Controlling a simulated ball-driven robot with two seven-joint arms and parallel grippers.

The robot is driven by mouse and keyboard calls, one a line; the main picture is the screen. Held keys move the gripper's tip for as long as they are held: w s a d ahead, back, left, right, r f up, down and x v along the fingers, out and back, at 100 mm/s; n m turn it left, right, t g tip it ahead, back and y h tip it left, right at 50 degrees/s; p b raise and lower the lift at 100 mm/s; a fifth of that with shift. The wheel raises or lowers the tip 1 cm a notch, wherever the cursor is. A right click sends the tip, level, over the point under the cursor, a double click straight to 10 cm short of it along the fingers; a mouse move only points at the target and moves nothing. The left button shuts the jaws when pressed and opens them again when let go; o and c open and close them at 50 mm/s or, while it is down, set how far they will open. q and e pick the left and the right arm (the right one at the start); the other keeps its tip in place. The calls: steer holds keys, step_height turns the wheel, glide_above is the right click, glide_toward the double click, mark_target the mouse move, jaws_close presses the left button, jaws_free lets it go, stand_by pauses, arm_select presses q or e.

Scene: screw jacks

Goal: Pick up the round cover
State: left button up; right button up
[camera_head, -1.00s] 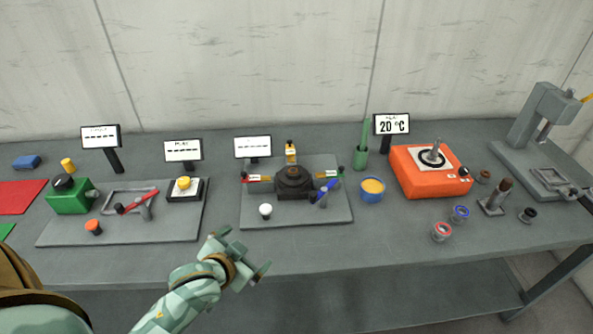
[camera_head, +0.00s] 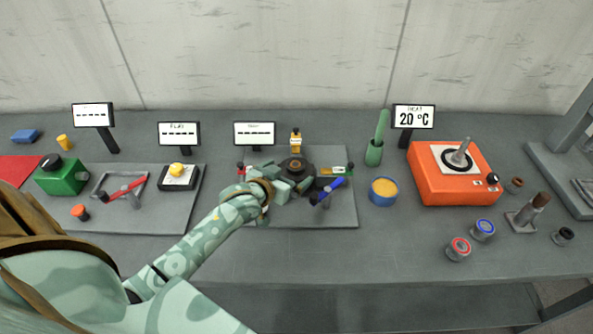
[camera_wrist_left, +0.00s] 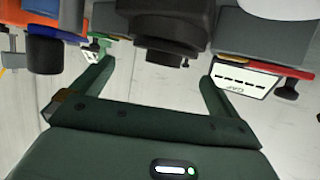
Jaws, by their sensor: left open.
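A dark round piece with a brownish top, which looks like the round cover (camera_head: 296,166), sits on the middle fixture of the centre plate. In the left wrist view a dark stepped round body (camera_wrist_left: 165,28) shows at the top, beyond the fingers. I cannot tell which part of it is the cover. My left gripper (camera_head: 288,187) is at the near left side of this fixture and partly hides it. In the wrist view my left gripper (camera_wrist_left: 157,75) has its two fingers wide apart with nothing between them. My right gripper is not in view.
A blue-handled lever (camera_head: 329,192) lies close right of the gripper. A yellow-topped bottle (camera_head: 296,141) stands behind the fixture. The bench front (camera_head: 370,262) is clear.

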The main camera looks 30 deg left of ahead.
mark_target(294, 165)
arm_select(q)
steer(key=shift+w+f, duration=0.15)
steer(key=shift+w, duration=0.4)
steer(key=x, duration=0.1)
steer(key=b+x, duration=0.1)
steer(key=x, duration=0.2)
steer(key=shift+a+b, duration=0.3)
steer(key=shift+w, duration=0.4)
steer(key=shift+s, duration=0.15)
steer(key=shift+c, duration=0.9)
steer(key=c, duration=0.9)
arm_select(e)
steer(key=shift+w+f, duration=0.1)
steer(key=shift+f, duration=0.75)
